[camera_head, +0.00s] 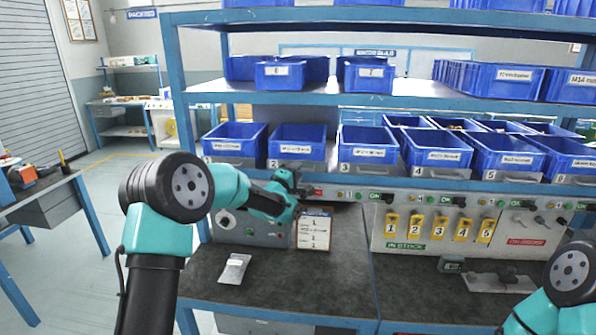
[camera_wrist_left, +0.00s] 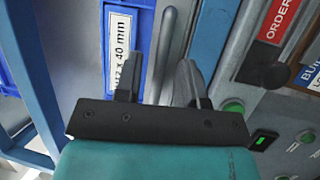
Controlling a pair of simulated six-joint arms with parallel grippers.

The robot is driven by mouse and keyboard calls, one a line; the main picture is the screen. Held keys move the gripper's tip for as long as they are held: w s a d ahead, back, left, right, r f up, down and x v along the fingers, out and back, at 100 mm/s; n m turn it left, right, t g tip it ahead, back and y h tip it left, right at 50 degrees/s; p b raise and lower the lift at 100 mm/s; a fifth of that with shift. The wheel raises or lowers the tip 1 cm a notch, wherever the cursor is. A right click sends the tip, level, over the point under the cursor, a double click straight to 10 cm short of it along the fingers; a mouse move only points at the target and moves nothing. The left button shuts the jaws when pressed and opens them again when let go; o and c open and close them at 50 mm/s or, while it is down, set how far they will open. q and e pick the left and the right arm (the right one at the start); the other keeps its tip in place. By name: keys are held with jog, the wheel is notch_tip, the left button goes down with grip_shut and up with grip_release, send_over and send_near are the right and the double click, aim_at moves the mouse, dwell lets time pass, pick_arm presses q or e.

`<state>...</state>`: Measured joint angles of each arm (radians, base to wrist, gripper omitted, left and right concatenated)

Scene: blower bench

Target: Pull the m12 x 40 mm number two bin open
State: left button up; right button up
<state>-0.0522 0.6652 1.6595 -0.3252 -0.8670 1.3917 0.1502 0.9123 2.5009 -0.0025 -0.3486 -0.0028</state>
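The number two bin (camera_head: 297,138) is blue with a white label and sits in the lower bin row of the shelf, above a small "2" marker. My left gripper (camera_head: 291,174) is just below its front face. In the left wrist view the bin's label (camera_wrist_left: 122,48), partly reading "x 40 mm", is partly hidden by a finger. My left gripper (camera_wrist_left: 160,80) has its fingers apart, with a grey strip (camera_wrist_left: 168,45) at the bin's lower front showing between them. I cannot tell whether they touch it. My right gripper is out of view; only part of that arm shows at lower right.
Neighbouring blue bins one (camera_head: 234,138) and three (camera_head: 367,145) stand close on either side. Below is a control panel (camera_head: 377,197) with green buttons and yellow numbered tags. A card (camera_head: 314,232) stands on the dark bench, and a small packet (camera_head: 234,268) lies there.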

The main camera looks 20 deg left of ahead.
pick_arm(q)
jog(key=shift+w+d+r, duration=0.15)
jog(key=shift+w+d, duration=0.05)
jog(key=shift+w, duration=0.45)
jog(key=shift+c, duration=0.2)
grip_shut()
